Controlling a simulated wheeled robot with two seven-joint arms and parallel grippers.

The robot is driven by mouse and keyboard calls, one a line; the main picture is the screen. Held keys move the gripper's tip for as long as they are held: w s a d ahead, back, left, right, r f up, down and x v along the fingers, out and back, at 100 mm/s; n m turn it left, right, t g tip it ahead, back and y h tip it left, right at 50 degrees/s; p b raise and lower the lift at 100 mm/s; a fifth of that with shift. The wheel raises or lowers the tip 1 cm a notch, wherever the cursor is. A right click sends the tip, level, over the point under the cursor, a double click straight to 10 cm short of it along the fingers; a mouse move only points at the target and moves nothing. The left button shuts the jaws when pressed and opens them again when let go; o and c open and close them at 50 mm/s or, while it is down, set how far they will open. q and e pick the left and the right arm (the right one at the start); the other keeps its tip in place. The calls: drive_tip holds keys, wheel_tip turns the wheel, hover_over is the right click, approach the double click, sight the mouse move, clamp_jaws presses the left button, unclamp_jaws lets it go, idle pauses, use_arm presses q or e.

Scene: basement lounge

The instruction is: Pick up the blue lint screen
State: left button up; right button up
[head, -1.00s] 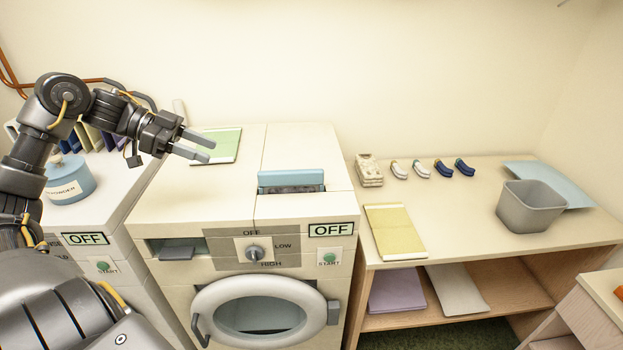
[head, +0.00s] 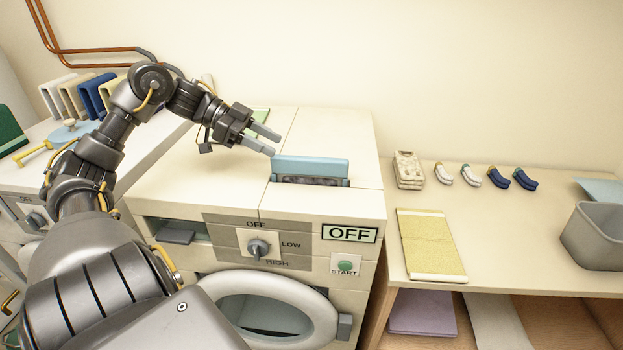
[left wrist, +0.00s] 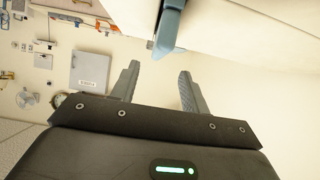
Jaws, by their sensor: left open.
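The blue lint screen (head: 310,167) stands upright in a slot in the top of the dryer (head: 205,172), its blue upper part showing above the surface and a grey strip along its lower front. My left gripper (head: 270,142) is open and empty, just left of and slightly above the screen's left end, apart from it. In the left wrist view the blue screen (left wrist: 168,30) shows end-on, beyond the two spread fingers (left wrist: 155,88) of that gripper. My right gripper is not in view.
The dryer's OFF sign (head: 349,233) and dial (head: 258,247) are on its front. Bare dryer top surrounds the slot.

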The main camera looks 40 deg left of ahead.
sight(298, 157)
use_arm(q)
drive_tip(key=x, duration=0.3)
drive_tip(key=shift+w+d+f+p, duration=0.1)
drive_tip(key=shift+w+d+p, duration=0.05)
drive_tip(key=shift+p, duration=0.2)
drive_tip(key=shift+d+p, duration=0.2)
drive_tip(key=shift+p, duration=0.15)
drive_tip(key=p+x, duration=0.1)
drive_tip(key=x, duration=0.2)
drive_tip(key=shift+w+d+p, duration=0.1)
drive_tip(key=shift+w+p, duration=0.05)
drive_tip(key=shift+p, duration=0.25)
drive_tip(key=shift+w+d+f, duration=0.35)
drive_tip(key=shift+d+f, duration=0.1)
clamp_jaws()
